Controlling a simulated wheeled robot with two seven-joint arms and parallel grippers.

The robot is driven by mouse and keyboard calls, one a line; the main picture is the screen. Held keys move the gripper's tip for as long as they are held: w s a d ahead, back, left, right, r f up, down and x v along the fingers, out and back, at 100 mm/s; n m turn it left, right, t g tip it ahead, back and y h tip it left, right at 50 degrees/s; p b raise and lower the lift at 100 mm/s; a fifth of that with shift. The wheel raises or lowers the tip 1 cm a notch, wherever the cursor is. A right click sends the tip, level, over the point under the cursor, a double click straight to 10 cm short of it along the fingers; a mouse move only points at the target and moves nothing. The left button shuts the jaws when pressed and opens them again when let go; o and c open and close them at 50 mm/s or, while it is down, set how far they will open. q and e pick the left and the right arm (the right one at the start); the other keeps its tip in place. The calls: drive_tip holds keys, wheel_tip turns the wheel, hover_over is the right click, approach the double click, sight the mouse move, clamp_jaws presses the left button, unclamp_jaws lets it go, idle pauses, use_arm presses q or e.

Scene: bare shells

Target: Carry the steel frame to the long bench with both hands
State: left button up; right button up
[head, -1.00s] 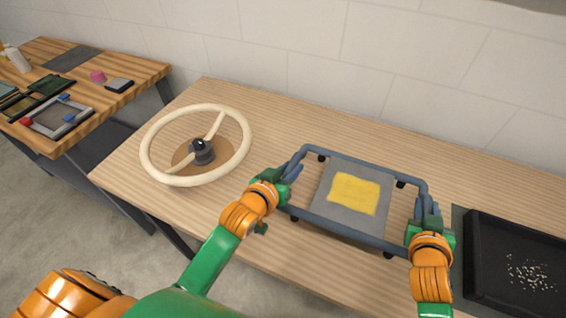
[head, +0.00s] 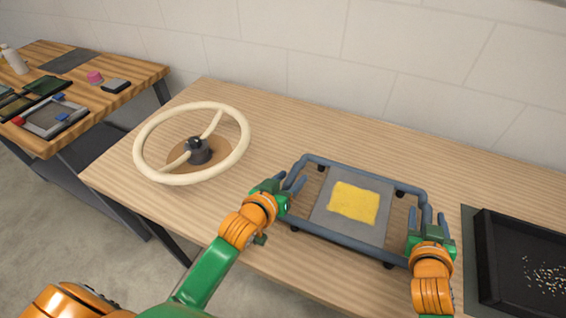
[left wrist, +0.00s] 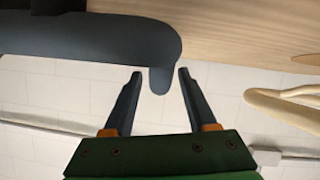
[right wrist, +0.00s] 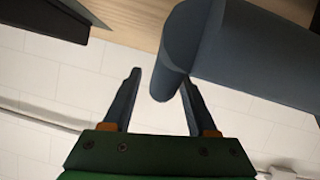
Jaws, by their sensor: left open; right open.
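The steel frame (head: 365,242) is a blue-grey tubular rectangle with small dark feet, around a grey plate (head: 322,212) with a yellow patch (head: 353,202). It appears to rest level on the pale wooden bench (head: 275,120). My left gripper (head: 291,184) is open at the frame's left end; in the left wrist view the rounded tube (left wrist: 120,38) reaches between its fingertips (left wrist: 160,74). My right gripper (head: 434,214) is open at the right end; in the right wrist view the tube (right wrist: 181,40) reaches between its fingertips (right wrist: 161,78). Contact with the fingers cannot be told.
A cream steering wheel (head: 237,149) on a brown disc stands left of the frame. A black tray (head: 482,255) with pale bits lies on a dark mat at right. A second wooden table (head: 135,73) with several small items stands at far left. A white wall closes the back.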

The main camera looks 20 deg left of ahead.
use_arm(q)
drive_tip(key=v, duration=0.7)
drive_tip(key=shift+s, duration=0.2)
use_arm(e)
drive_tip(key=shift+s, duration=0.1)
use_arm(q)
drive_tip(key=shift+s+r, duration=0.1)
drive_tip(key=shift+r, duration=0.05)
use_arm(e)
drive_tip(key=v, duration=0.7)
drive_tip(key=shift+s+r, duration=0.15)
drive_tip(key=shift+s, duration=0.1)
drive_tip(key=shift+w, duration=0.1)
